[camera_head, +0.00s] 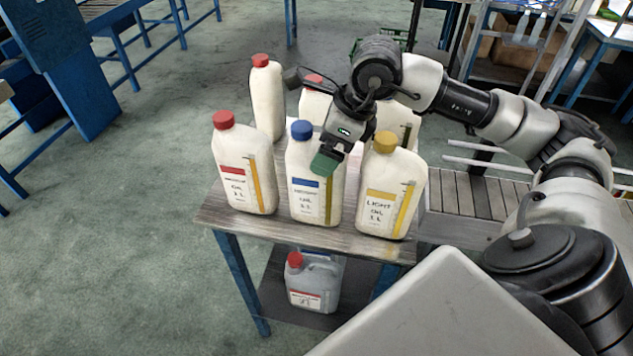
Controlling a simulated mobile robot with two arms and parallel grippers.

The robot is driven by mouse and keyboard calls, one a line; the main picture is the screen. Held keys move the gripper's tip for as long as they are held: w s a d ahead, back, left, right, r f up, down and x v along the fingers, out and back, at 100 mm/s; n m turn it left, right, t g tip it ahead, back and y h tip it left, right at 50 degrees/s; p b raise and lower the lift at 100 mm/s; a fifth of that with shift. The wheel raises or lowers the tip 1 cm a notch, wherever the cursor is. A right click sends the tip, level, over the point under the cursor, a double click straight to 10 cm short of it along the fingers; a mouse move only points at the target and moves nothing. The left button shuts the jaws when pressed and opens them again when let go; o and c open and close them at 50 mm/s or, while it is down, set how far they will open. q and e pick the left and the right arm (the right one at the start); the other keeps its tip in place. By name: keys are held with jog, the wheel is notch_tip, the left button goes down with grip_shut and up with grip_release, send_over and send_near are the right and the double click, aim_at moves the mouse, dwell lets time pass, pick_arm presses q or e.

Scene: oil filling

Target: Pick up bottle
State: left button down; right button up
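Several white oil bottles stand upright on a small wooden-topped table (235,220). In the front row are a red-capped bottle (242,175), a blue-capped bottle (303,187) and a yellow-capped "light oil" bottle (390,200). Behind them stand a tall red-capped bottle (266,100), another red-capped bottle (313,104) and a bottle (398,122) partly hidden by my arm. My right gripper (326,162) points down at the upper right of the blue-capped bottle, with a green fingertip in front of it. Contact and finger opening cannot be made out. My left gripper is out of view.
A grey jug with a red cap (313,290) stands on the table's lower shelf. A slatted surface (465,195) adjoins the table at the right. Blue-framed benches (75,80) stand at the upper left. The floor left of the table is clear.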

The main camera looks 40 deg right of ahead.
aim_at(317, 177)
jog(key=shift+p+x, duration=0.5)
jog(key=shift+x, duration=1.4)
jog(key=shift+w, duration=0.25)
grip_shut()
jog(key=shift+d+r, duration=0.1)
jog(key=shift+r, duration=0.05)
